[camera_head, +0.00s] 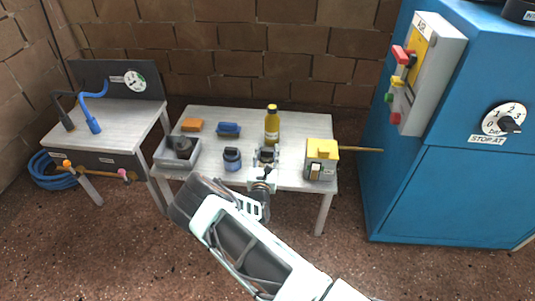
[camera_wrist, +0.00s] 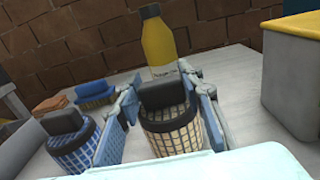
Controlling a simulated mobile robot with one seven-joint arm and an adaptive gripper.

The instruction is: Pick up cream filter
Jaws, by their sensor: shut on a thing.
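The cream filter (camera_wrist: 170,128) is a cream mesh cylinder with a dark block-shaped top. It stands between the two fingers of my gripper (camera_wrist: 168,108) in the wrist view, and the fingers are shut on it. In the head view my gripper (camera_head: 265,163) is over the front middle of the grey table, and the filter's dark top (camera_head: 267,153) shows between the fingers. I cannot tell whether the filter touches the table. A blue mesh filter (camera_wrist: 72,145) with a dark top stands just left of my gripper; it also shows in the head view (camera_head: 232,160).
A yellow bottle (camera_head: 272,126) stands behind my gripper. A yellow-topped box (camera_head: 321,160) is to the right. A grey tray (camera_head: 160,158) holding a dark part is at the left. A blue cabinet (camera_head: 440,200) stands right.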

